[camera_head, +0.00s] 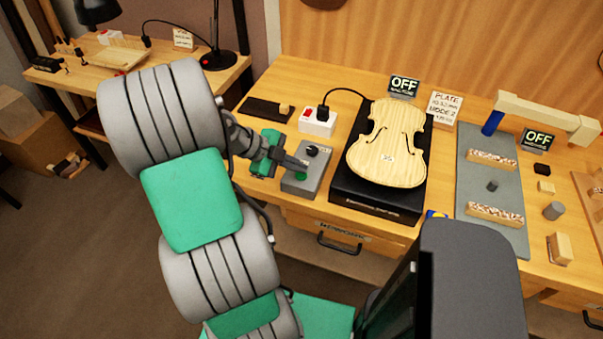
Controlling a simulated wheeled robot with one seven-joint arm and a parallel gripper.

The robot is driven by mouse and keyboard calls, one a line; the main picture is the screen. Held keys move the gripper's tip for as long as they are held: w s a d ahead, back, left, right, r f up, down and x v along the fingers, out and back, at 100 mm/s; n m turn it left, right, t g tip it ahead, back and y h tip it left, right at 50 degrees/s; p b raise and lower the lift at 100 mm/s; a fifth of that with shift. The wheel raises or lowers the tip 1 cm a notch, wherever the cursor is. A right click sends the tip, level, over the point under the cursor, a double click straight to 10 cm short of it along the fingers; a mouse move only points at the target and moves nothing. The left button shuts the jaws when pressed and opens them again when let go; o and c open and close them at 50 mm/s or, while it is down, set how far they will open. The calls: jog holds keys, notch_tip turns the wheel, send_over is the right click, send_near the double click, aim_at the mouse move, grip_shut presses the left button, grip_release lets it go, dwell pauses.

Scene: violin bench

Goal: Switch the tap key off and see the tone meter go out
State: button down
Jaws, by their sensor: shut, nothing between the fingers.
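A grey control box (313,172) sits on the bench left of the violin plate. It has a black knob (312,151) and a green button (300,177) on top, and looks like the tap key. My gripper (304,163) is shut and empty, its fingertips just over the box between knob and button. I cannot tell whether they touch it. A small dark display (404,86) behind the violin plate reads OFF; it looks like the tone meter, its smaller lettering unreadable. A second display (538,139) further right also reads OFF.
The violin plate (388,145) lies on a black box (375,199). A white power strip (318,124) with a red switch and black plug stands behind the grey box. A grey mat (490,184) with speckled blocks lies right. A drawer handle (338,243) projects below the bench edge.

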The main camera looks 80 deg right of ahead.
aim_at(297, 176)
jog(key=shift+r+p, duration=1.55)
jog(key=shift+r, duration=1.5)
jog(key=n, duration=0.4)
jog(key=shift+a+f, duration=0.2)
jog(key=w+a+f+n+t+y, duration=0.35)
jog(key=w+a+f+n, duration=0.4)
jog(key=n, duration=0.95)
jog(key=w+a+r+n+t, duration=0.2)
jog(key=w+a+r+n, duration=0.2)
jog(key=a, duration=0.7)
jog(key=w+a+r+n+t, duration=0.3)
jog(key=w+a+r+n, duration=0.2)
jog(key=a, duration=0.6)
jog(key=w+a+r+n+t+y, duration=0.1)
jog(key=w+a+r+n+t, duration=0.2)
jog(key=w+a+r+n, duration=0.2)
jog(key=w+a+n, duration=0.3)
jog(key=a+n, duration=0.1)
jog(key=a, duration=0.2)
jog(key=shift+w, duration=0.15)
